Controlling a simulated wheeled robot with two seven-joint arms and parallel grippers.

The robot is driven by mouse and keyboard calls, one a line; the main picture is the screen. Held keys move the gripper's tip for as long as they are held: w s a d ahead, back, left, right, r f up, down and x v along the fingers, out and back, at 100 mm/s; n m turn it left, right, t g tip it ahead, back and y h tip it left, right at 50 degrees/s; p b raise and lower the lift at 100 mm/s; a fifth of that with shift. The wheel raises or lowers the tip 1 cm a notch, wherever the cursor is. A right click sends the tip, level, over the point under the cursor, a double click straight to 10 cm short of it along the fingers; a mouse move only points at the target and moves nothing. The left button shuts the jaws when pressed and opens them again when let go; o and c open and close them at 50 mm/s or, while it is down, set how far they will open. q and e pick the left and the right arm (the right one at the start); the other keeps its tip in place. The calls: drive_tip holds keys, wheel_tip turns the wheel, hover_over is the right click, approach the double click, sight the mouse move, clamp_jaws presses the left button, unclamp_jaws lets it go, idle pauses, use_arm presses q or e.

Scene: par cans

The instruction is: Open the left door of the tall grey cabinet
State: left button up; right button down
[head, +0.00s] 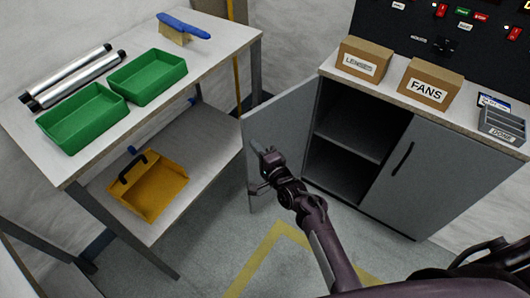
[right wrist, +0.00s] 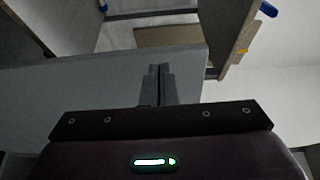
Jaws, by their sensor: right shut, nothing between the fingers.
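The grey cabinet (head: 355,185) stands at the right in the head view. Its left door (head: 285,125) is swung well open toward the left, and the shelf (head: 350,135) inside shows. The right door (head: 430,165) is closed, with a dark vertical handle (head: 402,158). My right gripper (head: 264,160) is in front of the open door's panel, near its free edge, shut and empty. In the right wrist view its closed fingertips (right wrist: 159,70) appear against the grey door (right wrist: 80,88); I cannot tell if they touch it. The left door's handle is not clearly visible. My left gripper is not in view.
A workbench (head: 215,70) stands left of the open door, with green trays (head: 148,77) and metal tubes on top and a yellow bin (head: 150,185) on its lower shelf. Boxes, including FANS (head: 428,85), stand on the cabinet top. Floor (head: 215,240) with yellow tape lies in front.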

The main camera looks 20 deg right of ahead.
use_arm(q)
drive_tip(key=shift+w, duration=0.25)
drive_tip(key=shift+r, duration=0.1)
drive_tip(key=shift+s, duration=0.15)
